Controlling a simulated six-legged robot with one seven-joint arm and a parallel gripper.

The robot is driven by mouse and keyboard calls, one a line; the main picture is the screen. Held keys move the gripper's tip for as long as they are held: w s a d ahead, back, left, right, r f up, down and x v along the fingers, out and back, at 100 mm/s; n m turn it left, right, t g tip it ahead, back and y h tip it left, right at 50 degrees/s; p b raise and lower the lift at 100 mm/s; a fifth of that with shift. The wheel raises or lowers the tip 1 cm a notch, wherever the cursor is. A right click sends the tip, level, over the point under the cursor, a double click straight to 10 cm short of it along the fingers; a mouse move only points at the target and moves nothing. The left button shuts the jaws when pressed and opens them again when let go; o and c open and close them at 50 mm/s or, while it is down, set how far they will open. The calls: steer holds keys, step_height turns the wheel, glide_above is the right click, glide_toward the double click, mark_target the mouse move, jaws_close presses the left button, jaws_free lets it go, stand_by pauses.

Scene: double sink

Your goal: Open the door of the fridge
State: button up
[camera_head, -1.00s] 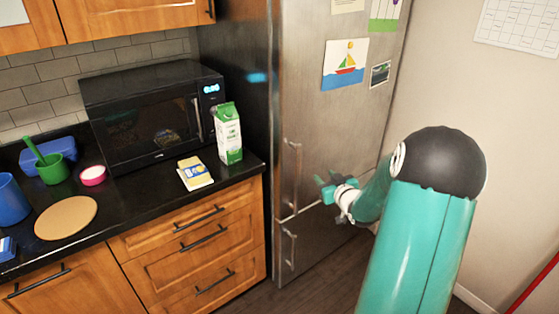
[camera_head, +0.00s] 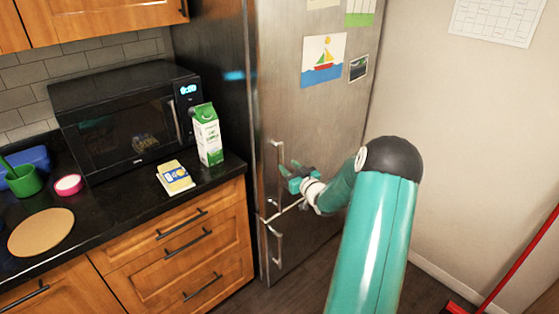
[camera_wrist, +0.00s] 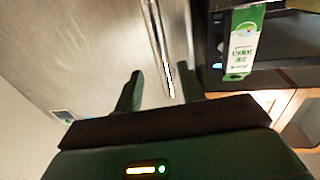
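The fridge (camera_head: 310,115) is a tall brushed-steel unit with its upper door shut. The upper door's vertical bar handle (camera_head: 277,160) is near the door's left edge. A lower handle (camera_head: 276,246) is below the seam. My gripper (camera_head: 290,173) is just right of the upper handle's lower part, close to the door front. In the wrist view, the two fingers of my gripper (camera_wrist: 160,75) are apart, and the handle (camera_wrist: 170,80) shows between them in the picture. I cannot tell whether either finger touches it. No grip on the handle shows.
Left of the fridge, a dark counter holds a microwave (camera_head: 130,120), a green-white carton (camera_head: 207,135) and a yellow packet (camera_head: 174,177). Wooden drawers (camera_head: 185,240) are below. Floor before the fridge looks clear.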

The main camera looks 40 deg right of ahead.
mark_target(282, 161)
steer(key=w, duration=0.6)
steer(key=shift+w+d, duration=0.15)
steer(key=shift+d, duration=0.25)
jaws_close()
